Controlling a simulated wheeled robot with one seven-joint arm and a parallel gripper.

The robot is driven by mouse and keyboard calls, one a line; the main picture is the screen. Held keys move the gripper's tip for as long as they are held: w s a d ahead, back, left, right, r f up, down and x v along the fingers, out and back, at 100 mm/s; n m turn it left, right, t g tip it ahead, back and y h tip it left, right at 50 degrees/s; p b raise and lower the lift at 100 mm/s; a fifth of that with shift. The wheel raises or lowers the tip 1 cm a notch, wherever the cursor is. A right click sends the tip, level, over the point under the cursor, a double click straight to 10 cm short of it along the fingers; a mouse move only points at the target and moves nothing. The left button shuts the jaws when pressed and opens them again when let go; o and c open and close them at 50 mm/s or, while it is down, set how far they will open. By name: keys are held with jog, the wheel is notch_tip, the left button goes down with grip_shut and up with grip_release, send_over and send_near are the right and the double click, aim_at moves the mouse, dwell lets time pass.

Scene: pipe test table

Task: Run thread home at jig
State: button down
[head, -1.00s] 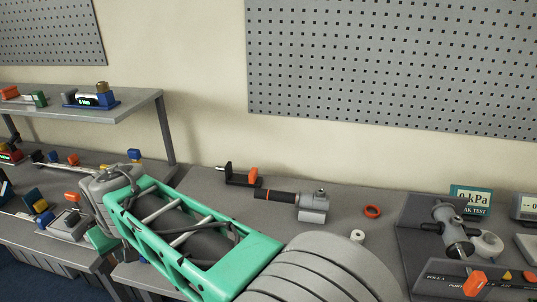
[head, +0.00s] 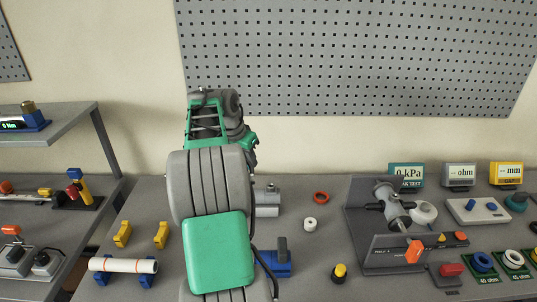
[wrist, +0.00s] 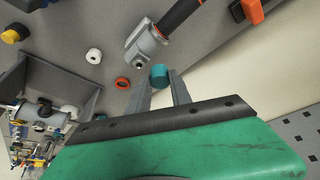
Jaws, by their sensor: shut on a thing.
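In the wrist view my gripper (wrist: 161,86) is shut on a teal round cap (wrist: 159,75), held between the fingertips. The grey metal fitting (wrist: 146,44) lies beyond the cap, its open end turned roughly toward it, with a gap between them. A dark pipe (wrist: 183,14) runs from the fitting to the upper edge. An orange-handled clamp (wrist: 250,10), perhaps part of the jig, is at the top. In the head view the fitting (head: 267,199) shows partly beside my arm, which hides my gripper, the cap and the dark pipe.
An orange ring (head: 321,197) and white roll (head: 310,224) lie right of the fitting. The leak-test stand (head: 372,258) is further right. A blue clamp (head: 276,264), yellow-topped knob (head: 339,272) and white pipe on blocks (head: 123,265) are nearer. Pegboard (head: 350,55) covers the wall.

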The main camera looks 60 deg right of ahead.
jog(key=s+d+m, duration=0.2)
jog(key=s+d, duration=0.2)
jog(key=s, duration=0.1)
jog(key=shift+s+d+f+g, duration=0.15)
jog(key=shift+s+d+g, duration=0.1)
jog(key=shift+s+g, duration=0.15)
jog(key=shift+a, duration=0.1)
jog(key=shift+f+b, duration=2.15)
jog(key=shift+f, duration=0.65)
jog(key=shift+f+b, duration=0.8)
jog(key=shift+f, duration=0.5)
jog(key=c, duration=1.6)
grip_release()
jog(key=shift+c, duration=0.2)
grip_shut()
